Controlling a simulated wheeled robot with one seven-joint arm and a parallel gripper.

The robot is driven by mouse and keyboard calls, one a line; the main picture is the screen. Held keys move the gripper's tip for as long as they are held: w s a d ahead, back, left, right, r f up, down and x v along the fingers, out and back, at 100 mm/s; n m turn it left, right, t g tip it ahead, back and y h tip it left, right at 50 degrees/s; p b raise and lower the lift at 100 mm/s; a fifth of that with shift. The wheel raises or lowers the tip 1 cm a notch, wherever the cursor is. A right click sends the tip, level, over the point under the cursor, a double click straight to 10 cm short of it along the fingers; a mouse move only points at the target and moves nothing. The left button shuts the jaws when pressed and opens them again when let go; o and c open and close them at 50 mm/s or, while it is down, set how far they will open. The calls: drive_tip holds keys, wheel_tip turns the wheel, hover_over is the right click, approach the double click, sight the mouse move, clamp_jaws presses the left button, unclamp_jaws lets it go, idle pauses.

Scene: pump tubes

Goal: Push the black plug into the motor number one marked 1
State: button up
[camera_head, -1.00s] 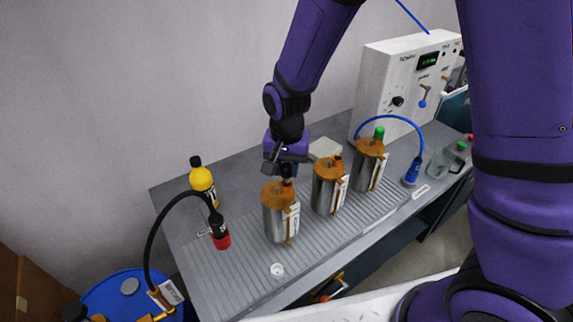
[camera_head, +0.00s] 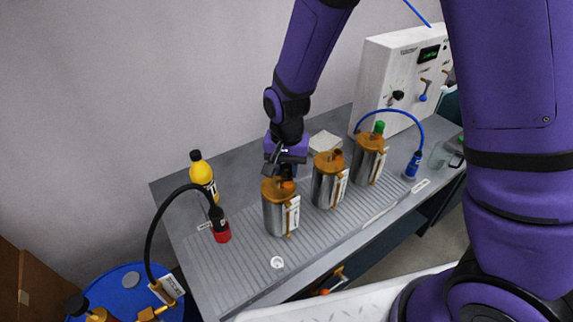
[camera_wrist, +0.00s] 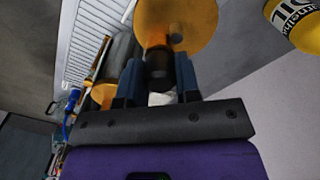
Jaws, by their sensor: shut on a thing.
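Three silver motors with orange tops stand in a row on the bench. The left one (camera_head: 277,212) has a white label whose number I cannot read; the middle (camera_head: 325,188) and right (camera_head: 367,163) ones stand beyond it. My gripper (camera_head: 287,174) is at the far edge of the left motor's top. In the wrist view, my gripper (camera_wrist: 158,82) has its blue fingers shut on a dark, round-ended black plug (camera_wrist: 157,63). The plug overlaps the edge of the orange top, beside a small orange-brown stub (camera_wrist: 177,38). I cannot tell whether they touch.
A yellow bottle (camera_head: 202,172) and a black hose with a red-ended connector (camera_head: 221,231) stand left. A blue hose (camera_head: 412,128) and white control box (camera_head: 388,75) are right. A small white cap (camera_head: 277,262) lies in front on the grooved bench.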

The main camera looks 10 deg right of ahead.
sight(286, 166)
drive_tip(key=shift+f, duration=0.2)
drive_tip(key=o, duration=1)
wheel_tip(286, 166, up, 10)
drive_tip(key=shift+f, duration=0.15)
drive_tip(key=shift+r, duration=0.5)
